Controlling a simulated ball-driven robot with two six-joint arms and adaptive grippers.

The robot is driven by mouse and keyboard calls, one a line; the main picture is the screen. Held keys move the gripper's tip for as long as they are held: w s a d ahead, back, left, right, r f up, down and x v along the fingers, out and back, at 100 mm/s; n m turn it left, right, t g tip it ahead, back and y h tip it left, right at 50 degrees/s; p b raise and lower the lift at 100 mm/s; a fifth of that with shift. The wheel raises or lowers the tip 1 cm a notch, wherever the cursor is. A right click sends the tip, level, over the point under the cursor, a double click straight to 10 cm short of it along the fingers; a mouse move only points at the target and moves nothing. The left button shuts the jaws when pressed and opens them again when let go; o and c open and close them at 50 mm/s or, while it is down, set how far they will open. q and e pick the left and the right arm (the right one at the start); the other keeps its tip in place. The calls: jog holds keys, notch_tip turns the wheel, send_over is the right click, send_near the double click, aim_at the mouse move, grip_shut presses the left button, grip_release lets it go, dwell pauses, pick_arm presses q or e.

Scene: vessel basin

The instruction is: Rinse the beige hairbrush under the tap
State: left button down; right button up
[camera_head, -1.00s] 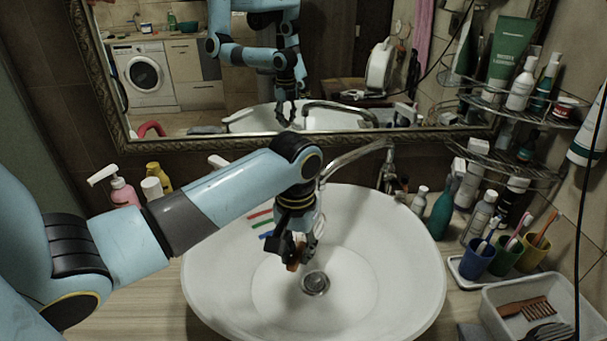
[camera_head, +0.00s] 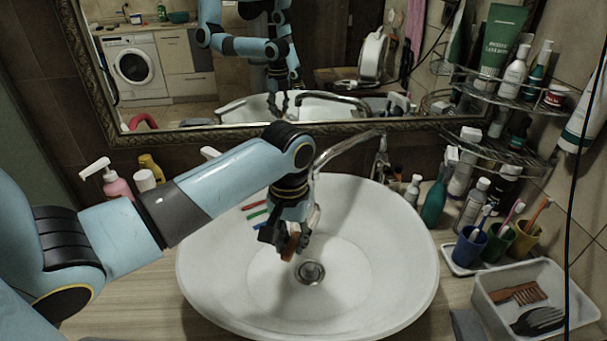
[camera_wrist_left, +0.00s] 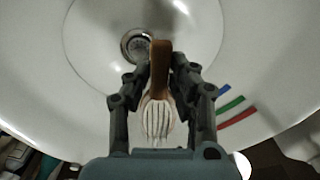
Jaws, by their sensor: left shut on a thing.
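My left gripper (camera_head: 284,238) is over the white basin (camera_head: 400,285), shut on the hairbrush (camera_head: 291,245). In the left wrist view the hairbrush (camera_wrist_left: 160,72) has a brown handle reaching out past the fingertips (camera_wrist_left: 161,88) and a pale, ribbed head between the fingers, nearer the palm. In that view the handle's end overlaps the edge of the drain (camera_wrist_left: 135,45). The chrome tap (camera_head: 345,148) curves over the basin's back edge, and my left wrist covers the end of its spout. I cannot make out any water running. My right gripper is not in view.
Red, green and blue strips (camera_head: 256,214) lie on the basin's back left wall. Bottles and coloured cups (camera_head: 470,246) stand close on the right. A pale tray (camera_head: 530,293) holds a brown comb and a dark brush. A pink pump bottle (camera_head: 117,185) stands at the left.

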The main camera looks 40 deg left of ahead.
pick_arm(q)
jog(key=shift+w+d, duration=0.1)
jog(key=shift+w+d, duration=0.35)
jog(key=shift+d, duration=0.05)
jog(key=s+d, duration=0.5)
jog(key=s, duration=0.1)
dwell(0.8)
jog(key=shift+d, duration=0.1)
jog(key=shift+s+r, duration=0.1)
dwell(1.0)
jog(key=s+d+r, duration=0.3)
jog(key=r, duration=0.1)
jog(key=shift+s+d, duration=0.15)
jog(key=shift+s, duration=0.2)
jog(key=shift+f, duration=0.1)
